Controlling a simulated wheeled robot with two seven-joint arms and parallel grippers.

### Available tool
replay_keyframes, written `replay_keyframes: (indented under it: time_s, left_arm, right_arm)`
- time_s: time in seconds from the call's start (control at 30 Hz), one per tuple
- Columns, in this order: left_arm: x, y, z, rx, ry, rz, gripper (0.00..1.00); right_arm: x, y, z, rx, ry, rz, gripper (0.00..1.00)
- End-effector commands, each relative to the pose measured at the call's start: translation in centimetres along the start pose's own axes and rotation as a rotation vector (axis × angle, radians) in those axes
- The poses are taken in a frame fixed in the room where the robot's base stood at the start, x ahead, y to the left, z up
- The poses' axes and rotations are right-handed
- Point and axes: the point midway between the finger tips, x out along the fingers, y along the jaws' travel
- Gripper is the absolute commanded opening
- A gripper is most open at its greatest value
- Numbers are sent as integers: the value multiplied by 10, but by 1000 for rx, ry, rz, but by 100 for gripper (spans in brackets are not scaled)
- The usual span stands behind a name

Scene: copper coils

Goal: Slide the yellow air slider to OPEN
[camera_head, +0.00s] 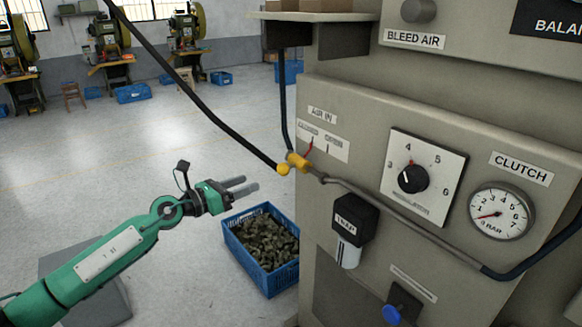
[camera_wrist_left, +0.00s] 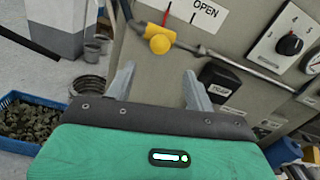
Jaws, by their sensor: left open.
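The yellow air slider (camera_head: 297,161) sits on the air line at the left edge of the machine's front panel, below the AIR IN label (camera_head: 322,115) and its CLOSED/OPEN plate (camera_head: 323,141). It has a yellow knob at its left end, and a thin red pointer rises beside it. In the left wrist view the slider (camera_wrist_left: 159,38) shows ahead of the fingers, near the word OPEN (camera_wrist_left: 205,12). My left gripper (camera_head: 248,187) is open and empty, left of and slightly below the slider, apart from it. Its two fingers (camera_wrist_left: 157,86) also show in the wrist view. My right gripper is not seen.
A grey pipe (camera_head: 400,222) continues right across the panel. A pressure dial (camera_head: 411,178), gauge (camera_head: 501,210) and black-topped filter (camera_head: 354,222) are close by. A blue crate of parts (camera_head: 235,238) stands below the gripper.

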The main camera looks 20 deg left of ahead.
Motion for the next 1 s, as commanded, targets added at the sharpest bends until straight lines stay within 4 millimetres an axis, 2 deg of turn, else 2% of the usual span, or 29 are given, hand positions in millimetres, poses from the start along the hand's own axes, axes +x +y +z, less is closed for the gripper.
replay_keyframes:
  time_s: [0.1, 0.23, 0.6, 0.8, 1.0]
  left_arm:
    - [18, -1, 5, -6, -3, -2, 54]
    - [42, -1, 5, -8, -4, -2, 54]
    - [106, -1, 3, -9, -3, 0, 54]
    - [125, 0, 2, -8, -2, 1, 54]
    - [131, 0, 0, -7, -1, 0, 54]
  right_arm:
    - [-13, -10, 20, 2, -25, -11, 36]
    - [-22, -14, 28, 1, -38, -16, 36]
    - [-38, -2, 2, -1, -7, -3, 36]
    - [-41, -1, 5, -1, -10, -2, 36]
    - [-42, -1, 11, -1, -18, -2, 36]
